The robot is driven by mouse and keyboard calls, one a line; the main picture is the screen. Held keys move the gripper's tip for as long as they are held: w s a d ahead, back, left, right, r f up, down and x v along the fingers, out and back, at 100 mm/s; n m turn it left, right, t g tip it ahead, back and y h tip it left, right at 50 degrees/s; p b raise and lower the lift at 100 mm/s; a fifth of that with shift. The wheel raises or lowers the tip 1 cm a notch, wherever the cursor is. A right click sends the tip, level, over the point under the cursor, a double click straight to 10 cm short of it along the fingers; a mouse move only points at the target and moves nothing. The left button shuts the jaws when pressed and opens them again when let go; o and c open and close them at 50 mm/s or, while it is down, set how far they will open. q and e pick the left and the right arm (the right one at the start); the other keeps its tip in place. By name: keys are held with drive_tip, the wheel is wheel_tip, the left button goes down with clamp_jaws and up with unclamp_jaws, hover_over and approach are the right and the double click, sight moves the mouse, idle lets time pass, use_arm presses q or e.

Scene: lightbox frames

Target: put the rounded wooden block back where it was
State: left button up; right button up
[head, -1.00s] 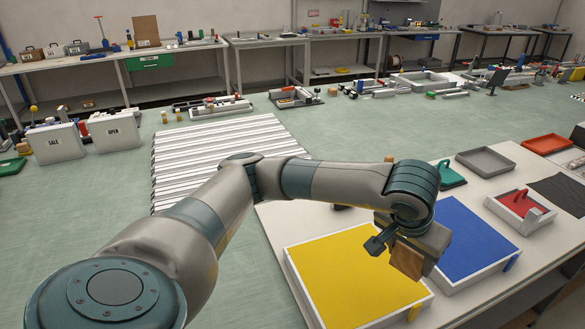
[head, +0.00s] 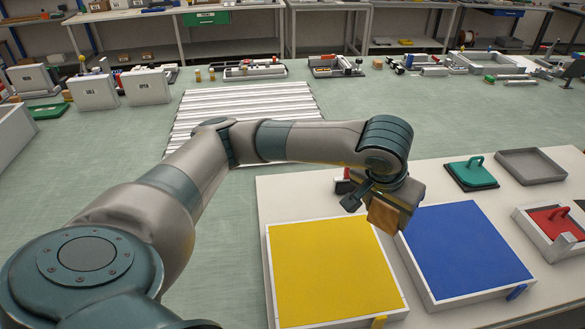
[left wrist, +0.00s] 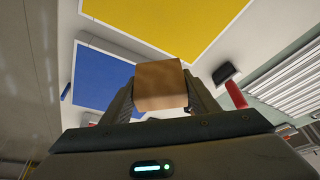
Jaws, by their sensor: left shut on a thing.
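The wooden block (head: 384,215) is plain brown and shows a squarish face; I cannot make out its rounding. My left gripper (head: 386,203) is shut on it and holds it above the table, in the picture over the gap between a yellow panel (head: 328,272) and a blue panel (head: 464,245). In the left wrist view the block (left wrist: 160,84) sits between my two fingers (left wrist: 162,98). Both panels lie in shallow white frames. My right gripper is out of view.
A dark thing with a red part (head: 344,184) lies behind my left wrist. To the right are a green-handled block (head: 472,172), a grey tray (head: 531,165) and a white box with a red inside (head: 551,222). The white table (head: 290,195) is bare behind the yellow panel.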

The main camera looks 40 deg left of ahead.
use_arm(q)
drive_tip(key=shift+w, duration=0.1)
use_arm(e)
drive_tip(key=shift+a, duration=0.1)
